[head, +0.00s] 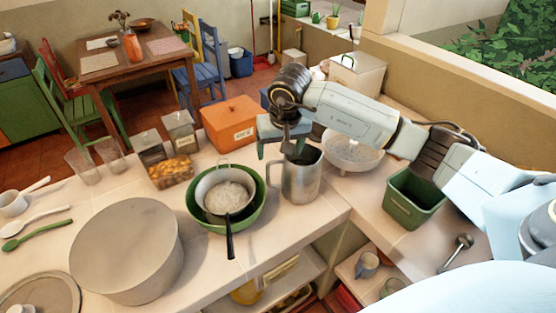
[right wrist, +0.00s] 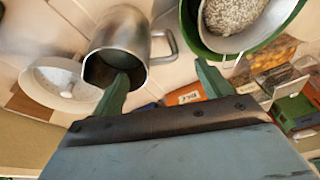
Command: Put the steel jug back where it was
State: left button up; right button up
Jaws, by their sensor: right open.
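The steel jug (head: 301,176) stands upright on the counter, right of the green bowl, with its handle toward the left. In the right wrist view the jug (right wrist: 124,30) shows its open mouth and its handle. My right gripper (head: 276,150) is open and empty at the jug's rim, up and to the left of it. In the right wrist view one finger of the gripper (right wrist: 166,80) overlaps the jug's mouth; I cannot tell whether it is inside. The other finger is beyond the handle, near the green bowl. My left gripper is not in view.
The green bowl (head: 254,212) holds a pale bowl (head: 203,188) and a dark-handled utensil. A white colander (head: 338,155) stands close behind the jug. An orange box (head: 228,124), a green bin (head: 414,198) and a large round lidded pot (head: 127,250) are around. Counter in front of the jug is clear.

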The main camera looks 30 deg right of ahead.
jog(key=v, duration=0.5)
jog(key=shift+r, duration=0.15)
